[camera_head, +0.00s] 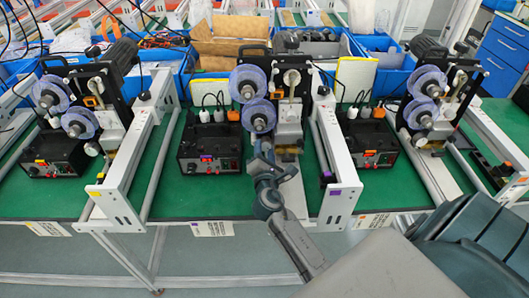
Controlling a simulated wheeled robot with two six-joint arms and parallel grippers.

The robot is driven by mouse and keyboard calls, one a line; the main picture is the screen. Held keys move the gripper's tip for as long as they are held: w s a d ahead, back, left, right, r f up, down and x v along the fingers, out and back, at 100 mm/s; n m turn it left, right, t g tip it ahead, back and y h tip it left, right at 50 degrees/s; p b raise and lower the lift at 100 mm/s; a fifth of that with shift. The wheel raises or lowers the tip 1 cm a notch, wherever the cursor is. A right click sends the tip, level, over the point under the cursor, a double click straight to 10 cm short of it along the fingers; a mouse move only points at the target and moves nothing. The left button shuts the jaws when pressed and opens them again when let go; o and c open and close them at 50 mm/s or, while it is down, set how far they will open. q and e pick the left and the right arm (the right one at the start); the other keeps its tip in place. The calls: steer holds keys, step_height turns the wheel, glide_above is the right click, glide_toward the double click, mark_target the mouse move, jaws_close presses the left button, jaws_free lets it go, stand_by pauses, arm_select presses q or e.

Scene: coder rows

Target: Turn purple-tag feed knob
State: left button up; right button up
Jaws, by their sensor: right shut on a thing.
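The middle coder machine (291,77) stands on the green bench, with two blue-violet reels on its left side. The black control box (209,145) beside it carries a small purple tag (206,158) on its front. Another purple tag (335,192) is on the end of the white frame to the right. My right gripper (263,146) reaches up from the lower right to the front of this machine, just below the lower reel (259,115). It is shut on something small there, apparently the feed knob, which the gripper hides. My left gripper is not in view.
A similar machine with an orange-tagged box (54,153) stands at left; another orange-tagged box (371,143) is at right. White rail frames (322,140) separate the stations. Bare green bench (215,192) lies in front of the middle box. Blue bins (376,74) line the back.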

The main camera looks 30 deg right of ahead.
steer(key=o, duration=1)
steer(key=shift+c, duration=0.2)
steer(key=b+v, duration=0.3)
steer(key=v, duration=0.8)
steer(key=shift+d, duration=0.15)
